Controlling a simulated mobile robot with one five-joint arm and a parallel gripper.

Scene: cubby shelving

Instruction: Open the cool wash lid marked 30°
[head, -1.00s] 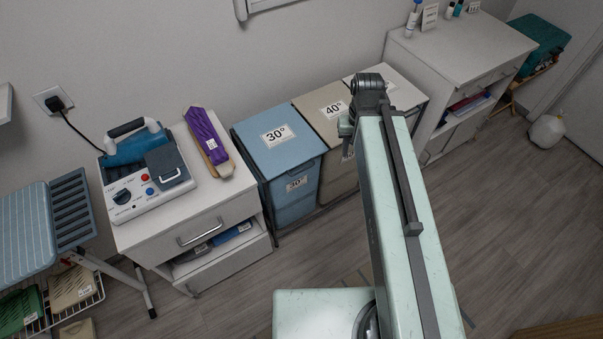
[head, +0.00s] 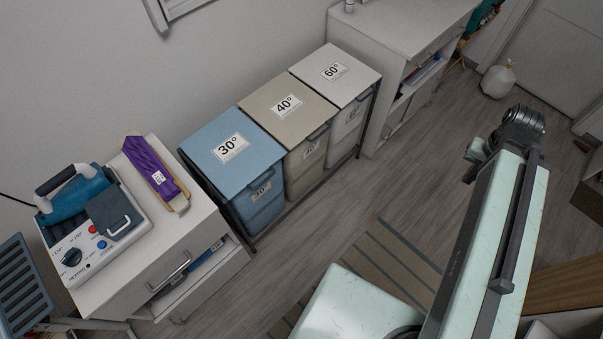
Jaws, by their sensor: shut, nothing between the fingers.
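The cool wash lid marked 30° (head: 215,165) is the blue top of the left bin in a row of three. It lies flat and closed, with a dark handle at its front edge. The blue bin (head: 262,210) below it also bears a 30° label. My gripper (head: 475,162) is at the far end of my raised arm, on the right, well away from the lid. It is shut and empty, mostly hidden behind the wrist.
A beige 40° bin (head: 304,165) and a white 60° bin (head: 345,125) adjoin on the right. A white drawer cabinet (head: 205,235) with an iron (head: 75,195) and purple item (head: 152,165) stands left. The floor (head: 330,220) before the bins is mostly clear, with a striped mat.

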